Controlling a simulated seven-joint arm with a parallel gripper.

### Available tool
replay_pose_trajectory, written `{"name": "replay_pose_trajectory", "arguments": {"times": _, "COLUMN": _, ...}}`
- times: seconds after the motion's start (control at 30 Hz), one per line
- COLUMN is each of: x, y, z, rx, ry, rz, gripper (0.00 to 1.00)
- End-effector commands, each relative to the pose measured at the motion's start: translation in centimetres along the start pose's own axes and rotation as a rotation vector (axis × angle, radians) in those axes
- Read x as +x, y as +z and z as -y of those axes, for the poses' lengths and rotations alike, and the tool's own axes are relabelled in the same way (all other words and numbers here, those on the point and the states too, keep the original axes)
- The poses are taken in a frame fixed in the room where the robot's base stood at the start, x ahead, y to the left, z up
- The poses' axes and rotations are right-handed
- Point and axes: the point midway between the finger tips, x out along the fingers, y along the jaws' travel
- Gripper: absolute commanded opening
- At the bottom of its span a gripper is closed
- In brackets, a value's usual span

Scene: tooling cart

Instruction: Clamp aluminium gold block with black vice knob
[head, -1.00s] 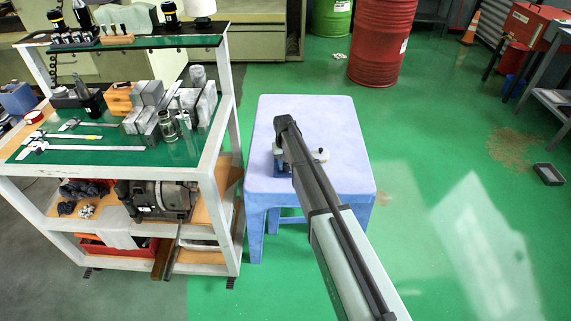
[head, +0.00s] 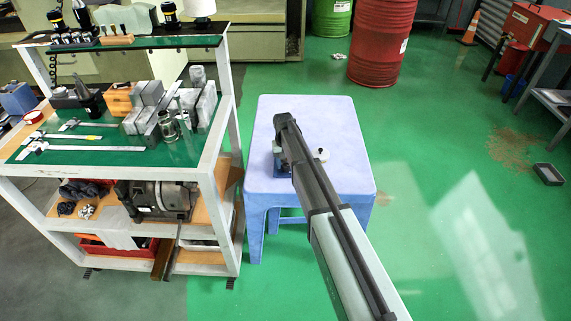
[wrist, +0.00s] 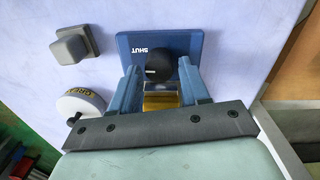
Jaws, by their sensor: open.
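The vice stands on the pale blue stool table. Its blue base (wrist: 142,46), marked SHUT, and its round black knob (wrist: 158,66) show in the wrist view. The gold block (wrist: 161,100) shows just below the knob, between the blue-grey fingers of my gripper (wrist: 158,70). My gripper is open, with one finger on each side of the knob; I cannot tell whether either touches it. In the head view my gripper (head: 285,124) is over the stool and hides most of the vice; only part of its blue base (head: 278,160) shows.
The stool (head: 335,125) also bears a grey square block (wrist: 74,45) and a white round piece with a yellow-lettered band (wrist: 80,105), left of my gripper in the wrist view. A loaded tool cart (head: 228,160) stands left of the stool.

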Motion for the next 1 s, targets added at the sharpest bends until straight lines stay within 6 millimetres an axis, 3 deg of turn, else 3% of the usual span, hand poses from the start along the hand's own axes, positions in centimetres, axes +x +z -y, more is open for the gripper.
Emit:
{"name": "replay_pose_trajectory", "arguments": {"times": 0.6, "x": -10.7, "y": 0.0, "z": 0.0, "rx": 0.000, "ry": 0.000, "rz": -0.001, "gripper": 0.46}}
{"name": "replay_pose_trajectory", "arguments": {"times": 0.8, "x": -12.5, "y": 0.0, "z": 0.0, "rx": 0.000, "ry": 0.000, "rz": 0.000, "gripper": 0.46}}
{"name": "replay_pose_trajectory", "arguments": {"times": 1.0, "x": -13.0, "y": 0.0, "z": 0.0, "rx": 0.000, "ry": 0.000, "rz": 0.000, "gripper": 0.46}}
